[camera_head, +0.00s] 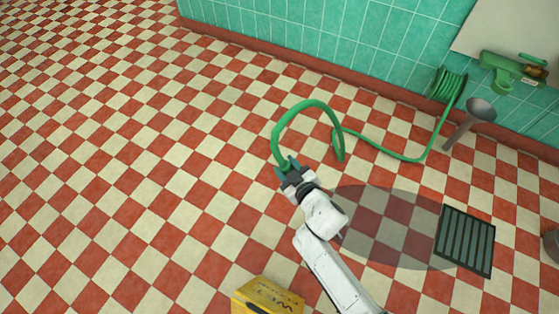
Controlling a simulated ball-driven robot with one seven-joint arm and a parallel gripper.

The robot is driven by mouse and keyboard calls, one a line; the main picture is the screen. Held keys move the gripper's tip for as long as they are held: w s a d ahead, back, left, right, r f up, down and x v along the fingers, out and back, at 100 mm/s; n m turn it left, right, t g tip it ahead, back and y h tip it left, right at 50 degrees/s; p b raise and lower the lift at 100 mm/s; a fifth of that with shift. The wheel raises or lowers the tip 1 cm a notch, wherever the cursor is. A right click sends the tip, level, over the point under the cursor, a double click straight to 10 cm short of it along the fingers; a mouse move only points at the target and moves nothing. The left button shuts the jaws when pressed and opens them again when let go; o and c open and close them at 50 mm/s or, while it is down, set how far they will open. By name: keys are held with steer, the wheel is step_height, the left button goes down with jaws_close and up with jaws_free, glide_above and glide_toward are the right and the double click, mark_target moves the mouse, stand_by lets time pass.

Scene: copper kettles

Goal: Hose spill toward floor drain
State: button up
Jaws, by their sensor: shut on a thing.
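My gripper (288,166) is near the middle of the view, shut on the green hose (277,132). The hose arches up from my gripper, comes down to the right, then runs along the floor to a coiled part (449,85) at the teal wall. Where its open end lies I cannot tell. A dark, greyish spill (385,230) covers several tiles to the right of my gripper. The dark slatted floor drain (465,240) lies at the spill's right edge, and the spill touches it. My forearm hides part of the spill's left side.
A yellow wet-floor sign (267,297) stands at the bottom edge, left of my arm. A grey metal funnel-shaped thing (480,109) on a stem is near the wall. A green fixture (512,72) is at the upper right. The checkered floor (110,150) at left is clear.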

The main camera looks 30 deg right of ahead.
steer(key=s+d+p, duration=0.5)
steer(key=d+p, duration=0.1)
steer(key=p, duration=0.1)
steer(key=w+d+b, duration=0.5)
steer(key=w+d, duration=1)
steer(key=w, duration=0.3)
steer(key=shift+w+d, duration=0.2)
steer(key=shift+w, duration=0.1)
stand_by(0.6)
steer(key=shift+d+r, duration=0.1)
stand_by(0.9)
